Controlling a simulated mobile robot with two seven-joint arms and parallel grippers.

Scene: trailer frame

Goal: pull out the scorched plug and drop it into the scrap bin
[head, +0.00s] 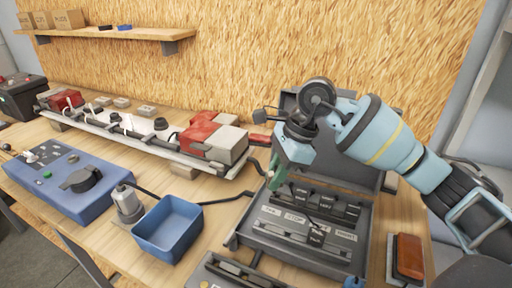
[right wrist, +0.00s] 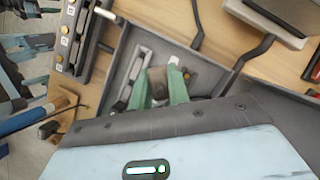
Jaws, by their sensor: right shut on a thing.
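My right gripper (head: 277,178) reaches over the left back part of the open grey case, its green fingers pointing down. In the right wrist view, its fingers (right wrist: 162,92) are shut on a small brownish-grey block (right wrist: 156,76), which looks like the scorched plug. The block is mostly hidden in the head view, and I cannot tell whether it is still seated in anything. A blue open-topped bin (head: 167,230), apparently the scrap bin, stands left of the case and looks empty. My left gripper is not in view.
The open grey case (head: 347,240) has labelled compartments with dark parts. A long light board (head: 130,140) with red lamps lies behind. A blue control box (head: 70,185) is at left. Dark cables run across the table by the bin. An orange-brown block (head: 408,257) lies right.

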